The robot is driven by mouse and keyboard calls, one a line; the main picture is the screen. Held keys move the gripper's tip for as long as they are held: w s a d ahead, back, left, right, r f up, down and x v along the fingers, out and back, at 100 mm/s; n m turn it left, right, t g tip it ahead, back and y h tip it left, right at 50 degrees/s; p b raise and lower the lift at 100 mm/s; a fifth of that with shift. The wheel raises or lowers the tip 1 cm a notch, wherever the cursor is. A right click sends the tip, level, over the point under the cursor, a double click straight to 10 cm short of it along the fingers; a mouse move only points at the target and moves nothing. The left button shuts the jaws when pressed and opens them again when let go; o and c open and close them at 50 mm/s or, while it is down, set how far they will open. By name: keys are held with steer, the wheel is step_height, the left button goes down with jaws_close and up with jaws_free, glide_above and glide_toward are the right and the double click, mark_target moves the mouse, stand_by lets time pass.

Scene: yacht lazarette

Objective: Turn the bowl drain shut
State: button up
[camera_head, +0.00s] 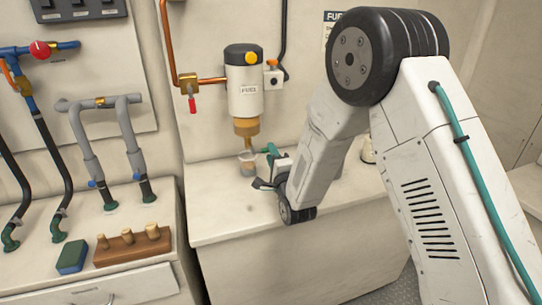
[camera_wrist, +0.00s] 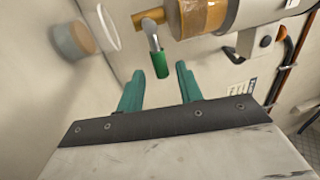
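The fuel filter (camera_head: 244,90) hangs on the back wall, white with a black top and an amber bowl (camera_head: 246,127) below. In the wrist view the amber bowl (camera_wrist: 203,17) is at the top, with a brass drain fitting (camera_wrist: 149,19) beside it. The drain lever (camera_wrist: 160,64) has a metal shank and a green grip. My gripper (camera_wrist: 158,82) is open, its teal fingers on either side of the lever's green end, with clear gaps. In the head view my gripper (camera_head: 267,167) is beside the bowl's underside; the lever is not clearly visible there.
A clear cup (camera_head: 247,165) with brownish contents stands below the bowl on the white counter (camera_head: 220,218). A red-handled valve (camera_head: 191,95) is on the copper pipe to the left. A wooden block with plugs (camera_head: 132,246) and a sponge (camera_head: 72,257) are on the left locker.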

steer(key=v, duration=0.7)
steer(key=shift+s, duration=0.35)
steer(key=shift+d, duration=0.1)
steer(key=s+d+r+n+g+h, duration=0.4)
steer(key=s+d+r+n+g, duration=0.25)
steer(key=d+r+g, duration=0.35)
steer(key=s+d+r+n+g, duration=0.1)
steer(key=s+d+n+g, duration=0.1)
steer(key=s, duration=0.8)
steer(key=s+d+r+n+g+h, duration=0.1)
steer(key=s+d, duration=0.4)
steer(key=s, duration=0.6)
steer(key=s+d+r+n+g, duration=0.2)
steer(key=s+n+g, duration=0.3)
steer(key=s, duration=0.6)
steer(key=shift+d+r+h, duration=0.2)
steer(key=shift+d+h, duration=0.1)
steer(key=shift+d, duration=0.45)
